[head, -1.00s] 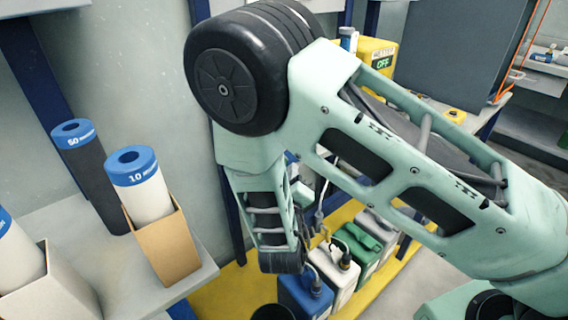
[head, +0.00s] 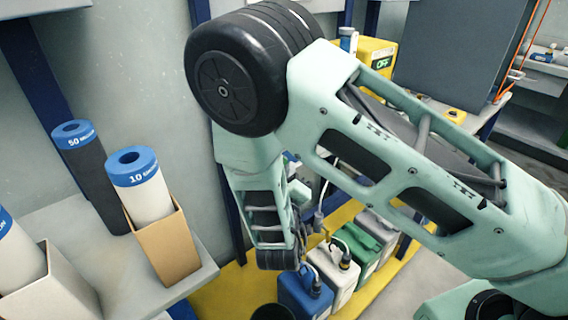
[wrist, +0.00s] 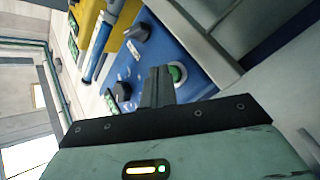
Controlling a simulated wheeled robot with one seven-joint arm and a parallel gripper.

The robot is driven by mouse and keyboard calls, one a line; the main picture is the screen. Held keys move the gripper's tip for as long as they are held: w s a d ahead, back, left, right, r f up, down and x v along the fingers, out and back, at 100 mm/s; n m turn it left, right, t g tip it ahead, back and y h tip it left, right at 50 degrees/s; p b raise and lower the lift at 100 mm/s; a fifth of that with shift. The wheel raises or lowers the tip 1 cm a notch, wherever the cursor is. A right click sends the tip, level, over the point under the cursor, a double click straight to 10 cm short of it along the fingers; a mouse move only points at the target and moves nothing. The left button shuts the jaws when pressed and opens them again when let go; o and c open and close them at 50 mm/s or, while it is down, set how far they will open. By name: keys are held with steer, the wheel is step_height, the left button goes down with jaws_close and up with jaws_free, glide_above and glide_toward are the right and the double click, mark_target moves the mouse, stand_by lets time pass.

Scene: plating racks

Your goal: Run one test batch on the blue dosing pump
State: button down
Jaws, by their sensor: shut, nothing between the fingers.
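The blue dosing pump (wrist: 190,48) fills the middle of the wrist view, its blue panel tilted in the picture. A round green button (wrist: 177,73) with a pale ring sits on the panel. A black knob (wrist: 123,92) is to its left, and another dark knob or fitting (wrist: 138,33) is above. My gripper (wrist: 160,72) is shut and empty, its dark fingertips just left of the green button in the picture. I cannot tell whether they touch it. In the head view my arm hides the fingertips and most of the blue pump.
A yellow pump (head: 377,60) with a green "OFF" display stands on the bench behind my arm. Blue (head: 304,293), white (head: 333,272) and green (head: 358,247) canisters stand below on a yellow strip. Blue-capped rolls (head: 140,185) stand on the shelf at left.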

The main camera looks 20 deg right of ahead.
steer(key=shift+w+a, duration=0.2)
steer(key=shift+w, duration=0.25)
stand_by(0.6)
steer(key=shift+s+d, duration=0.35)
steer(key=shift+s, duration=0.5)
steer(key=s, duration=0.1)
steer(key=s+d, duration=0.1)
steer(key=s, duration=0.1)
steer(key=s+d, duration=0.1)
steer(key=shift+s, duration=0.3)
steer(key=shift+a, duration=0.1)
stand_by(0.6)
